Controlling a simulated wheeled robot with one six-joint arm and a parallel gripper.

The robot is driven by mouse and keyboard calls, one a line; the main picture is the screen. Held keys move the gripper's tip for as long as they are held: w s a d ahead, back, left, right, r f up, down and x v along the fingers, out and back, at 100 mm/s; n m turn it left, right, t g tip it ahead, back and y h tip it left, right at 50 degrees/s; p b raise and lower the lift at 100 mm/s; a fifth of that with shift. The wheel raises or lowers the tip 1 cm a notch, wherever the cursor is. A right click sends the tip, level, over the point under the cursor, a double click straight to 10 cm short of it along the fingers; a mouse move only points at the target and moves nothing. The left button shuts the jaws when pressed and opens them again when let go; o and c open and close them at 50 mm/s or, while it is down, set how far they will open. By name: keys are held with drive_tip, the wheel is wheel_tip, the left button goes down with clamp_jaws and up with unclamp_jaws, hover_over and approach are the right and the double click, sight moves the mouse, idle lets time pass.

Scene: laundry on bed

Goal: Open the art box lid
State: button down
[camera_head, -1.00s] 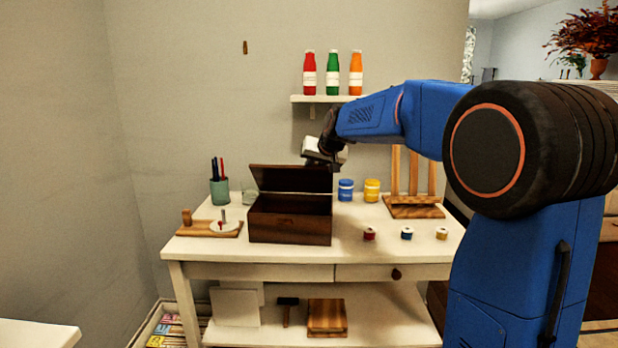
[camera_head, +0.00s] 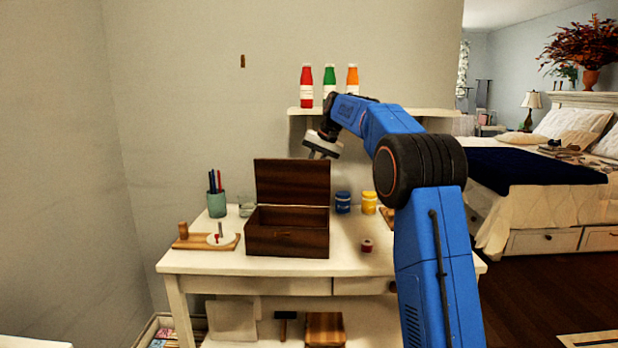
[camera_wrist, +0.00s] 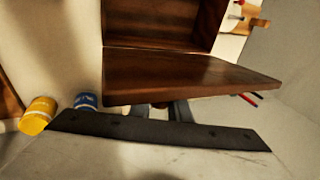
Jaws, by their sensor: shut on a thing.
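The dark wooden art box (camera_head: 288,241) stands on the white desk. Its lid (camera_head: 290,182) is raised to about upright, and the inside of the box shows. My gripper (camera_head: 317,154) is at the lid's upper right edge. In the wrist view, the lid (camera_wrist: 185,72) crosses the middle, with the open box (camera_wrist: 160,22) beyond it. My gripper's fingers (camera_wrist: 172,110) are at the lid's near edge, shut on it. The fingertips are partly hidden by the lid.
Blue paint jar (camera_head: 342,203) and yellow paint jar (camera_head: 369,203) stand right of the box. The pen cup (camera_head: 217,203) is at left. Several bottles stand on the wall shelf (camera_head: 432,112) above. A red spool (camera_head: 366,246) is on the desk.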

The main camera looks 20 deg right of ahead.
drive_tip(key=shift+w+d+f+g, duration=0.1)
drive_tip(key=shift+w+f+g, duration=0.05)
drive_tip(key=shift+w+g, duration=0.2)
idle(0.4)
drive_tip(key=c, duration=1.7)
unclamp_jaws()
drive_tip(key=shift+o, duration=0.2)
drive_tip(key=v, duration=1.7)
drive_tip(key=shift+d, duration=0.25)
drive_tip(key=shift+s, duration=0.15)
